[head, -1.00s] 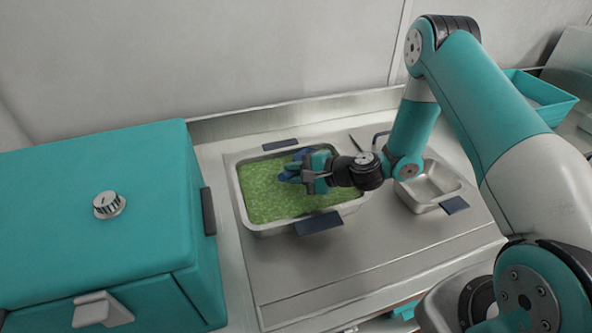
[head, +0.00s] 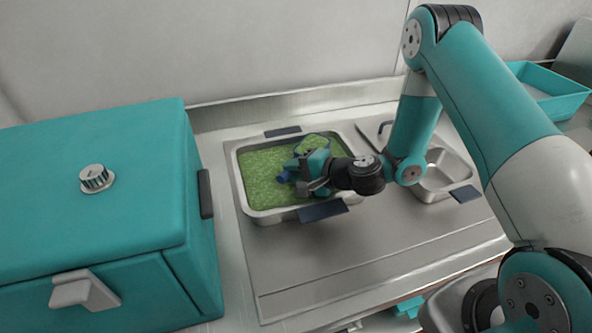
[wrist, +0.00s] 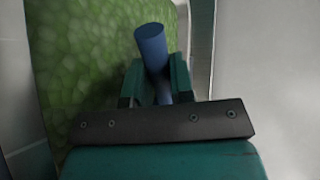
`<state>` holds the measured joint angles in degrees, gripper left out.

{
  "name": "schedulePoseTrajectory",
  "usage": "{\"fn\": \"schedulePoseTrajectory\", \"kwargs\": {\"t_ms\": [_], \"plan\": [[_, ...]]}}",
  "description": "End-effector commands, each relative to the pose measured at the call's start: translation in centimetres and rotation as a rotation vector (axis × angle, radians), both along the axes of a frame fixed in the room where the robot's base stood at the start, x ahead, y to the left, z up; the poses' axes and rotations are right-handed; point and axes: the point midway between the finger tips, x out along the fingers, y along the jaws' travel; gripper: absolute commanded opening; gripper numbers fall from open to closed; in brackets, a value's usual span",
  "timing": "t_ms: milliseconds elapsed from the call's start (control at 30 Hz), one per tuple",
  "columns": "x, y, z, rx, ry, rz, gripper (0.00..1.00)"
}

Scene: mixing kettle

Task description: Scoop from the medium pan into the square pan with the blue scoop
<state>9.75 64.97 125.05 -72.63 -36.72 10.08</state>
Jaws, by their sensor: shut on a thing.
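The medium pan (head: 240,190) is a steel pan filled with green, lumpy material, in the middle of the counter in the head view. The square pan (head: 425,192) is a smaller steel pan to its right, partly behind my arm; its visible inside looks bare. My gripper (head: 302,172) is over the medium pan, shut on the blue scoop (head: 283,177). The scoop's handle also shows between the fingers in the wrist view (wrist: 150,45). A thin blue rim with green inside it shows behind the gripper. I cannot tell how deep the bowl sits.
A large teal box (head: 90,210) with a knob stands on the left, close to the medium pan. A teal tray (head: 550,92) is at the back right. The steel counter (head: 370,240) in front of the pans is clear. A wall runs behind.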

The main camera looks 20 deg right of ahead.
Motion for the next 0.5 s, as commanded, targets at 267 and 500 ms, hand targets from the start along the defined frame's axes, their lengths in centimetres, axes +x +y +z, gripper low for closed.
{"fn": "schedulePoseTrajectory", "kwargs": {"t_ms": [267, 500], "plan": [[-0.91, 0.41, -1.65, -0.019, 0.027, 0.02, 0.0], [-0.93, 0.4, -1.03, -0.02, 0.028, 0.021, 0.0]]}}
